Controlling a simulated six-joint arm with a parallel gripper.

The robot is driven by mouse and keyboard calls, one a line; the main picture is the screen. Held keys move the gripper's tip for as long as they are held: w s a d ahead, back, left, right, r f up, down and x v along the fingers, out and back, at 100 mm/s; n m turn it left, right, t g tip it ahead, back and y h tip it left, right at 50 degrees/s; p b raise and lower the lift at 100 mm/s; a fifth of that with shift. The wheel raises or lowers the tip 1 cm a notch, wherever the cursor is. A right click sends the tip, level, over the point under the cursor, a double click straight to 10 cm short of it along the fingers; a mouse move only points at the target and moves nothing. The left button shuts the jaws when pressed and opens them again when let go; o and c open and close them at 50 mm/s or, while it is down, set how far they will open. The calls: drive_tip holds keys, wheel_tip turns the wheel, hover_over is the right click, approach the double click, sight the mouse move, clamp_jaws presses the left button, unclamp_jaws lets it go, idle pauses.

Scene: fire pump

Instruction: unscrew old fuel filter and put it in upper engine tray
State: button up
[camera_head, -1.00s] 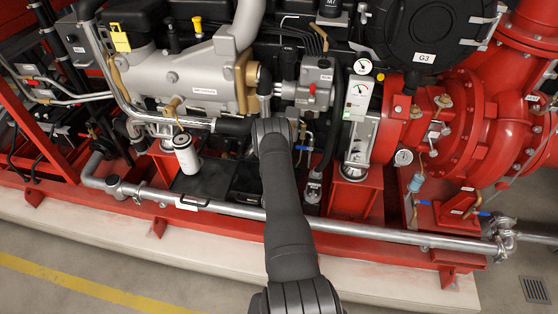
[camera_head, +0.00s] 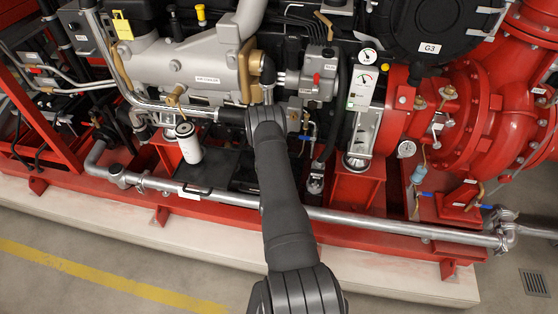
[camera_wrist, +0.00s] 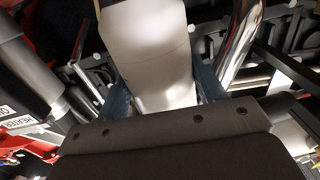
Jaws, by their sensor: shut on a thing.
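In the wrist view my gripper (camera_wrist: 163,92) has its blue-grey fingers on both sides of a white cylinder, which I take to be the old fuel filter (camera_wrist: 150,42). The fingers are shut on it. In the head view my gripper and this filter are hidden behind my arm. Another white filter (camera_head: 190,150) with a dark top stands by the black tray (camera_head: 222,172) low on the engine's front. I cannot make out the upper engine tray.
A silver pipe (camera_head: 350,217) runs along the red base frame. A grey engine housing (camera_head: 180,68) lies behind the standing filter. A bright metal pipe (camera_wrist: 240,42) passes close right of the held filter. The floor (camera_head: 60,280) in front is clear.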

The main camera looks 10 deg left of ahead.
drive_tip(key=shift+s, duration=2)
drive_tip(key=shift+r, duration=0.2)
drive_tip(key=s+a+r+n+g+y, duration=0.2)
drive_tip(key=s+a+r+n+y, duration=0.15)
drive_tip(key=r, duration=0.45)
drive_tip(key=s+a+r+n+g+y, duration=0.15)
drive_tip(key=s+r+y, duration=0.25)
drive_tip(key=r, duration=0.5)
drive_tip(key=s+a+r+n+g+y, duration=0.2)
drive_tip(key=s+a+r+n+y, duration=0.15)
drive_tip(key=r, duration=0.45)
hover_over(217, 178)
drive_tip(key=shift+t+y, duration=0.25)
drive_tip(key=shift+y, duration=0.05)
drive_tip(key=shift+f, duration=5.4)
drive_tip(key=shift+f, duration=0.1)
